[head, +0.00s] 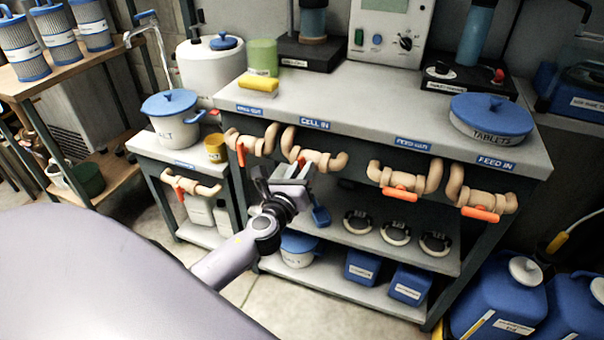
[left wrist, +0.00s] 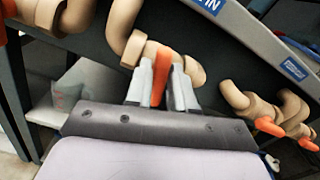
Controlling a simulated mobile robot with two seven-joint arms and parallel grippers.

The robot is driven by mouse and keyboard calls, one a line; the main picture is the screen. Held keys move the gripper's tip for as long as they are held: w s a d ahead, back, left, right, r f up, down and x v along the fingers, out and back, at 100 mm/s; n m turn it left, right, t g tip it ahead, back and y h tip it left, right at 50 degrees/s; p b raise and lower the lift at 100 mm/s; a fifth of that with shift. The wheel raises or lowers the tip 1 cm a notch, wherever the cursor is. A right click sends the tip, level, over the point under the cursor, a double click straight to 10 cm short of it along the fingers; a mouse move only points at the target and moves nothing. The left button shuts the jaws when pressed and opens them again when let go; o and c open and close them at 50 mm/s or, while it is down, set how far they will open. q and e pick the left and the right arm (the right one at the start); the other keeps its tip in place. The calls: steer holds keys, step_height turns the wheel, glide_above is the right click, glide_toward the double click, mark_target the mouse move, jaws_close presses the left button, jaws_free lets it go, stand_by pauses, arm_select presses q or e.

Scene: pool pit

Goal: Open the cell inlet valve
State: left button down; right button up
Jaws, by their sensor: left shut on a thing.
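The cell inlet valve (head: 322,160) is a beige pipe fitting under the blue "CELL IN" label (head: 315,124) on the front of the grey bench. Its orange handle (left wrist: 159,82) stands out from the valve body (left wrist: 157,52) in the left wrist view. My left gripper (head: 284,174) is at this valve, and its two grey fingers (left wrist: 161,88) are shut on the handle, one on each side. In the head view the gripper hides most of the handle. My right gripper is not in view.
Similar valves with orange handles sit close by, one to the left (head: 251,146) and two to the right (head: 404,180) (head: 480,200). The bench top (head: 375,110) overhangs them. A lower shelf (head: 385,240) holds blue boxes.

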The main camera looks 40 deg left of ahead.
arm_select(q)
steer(key=shift+a+f+n+b, duration=0.15)
steer(key=shift+n+b, duration=0.3)
steer(key=shift+n, duration=1.9)
steer(key=shift+f+n+b, duration=0.1)
steer(key=shift+n+b, duration=0.4)
steer(key=shift+n, duration=1.9)
steer(key=shift+a+f+n+b, duration=0.15)
steer(key=shift+n+b, duration=0.3)
steer(key=shift+n, duration=2.2)
steer(key=c, duration=1.1)
jaws_free()
steer(key=shift+s, duration=0.1)
steer(key=shift+v, duration=3.55)
steer(key=shift+d, duration=0.1)
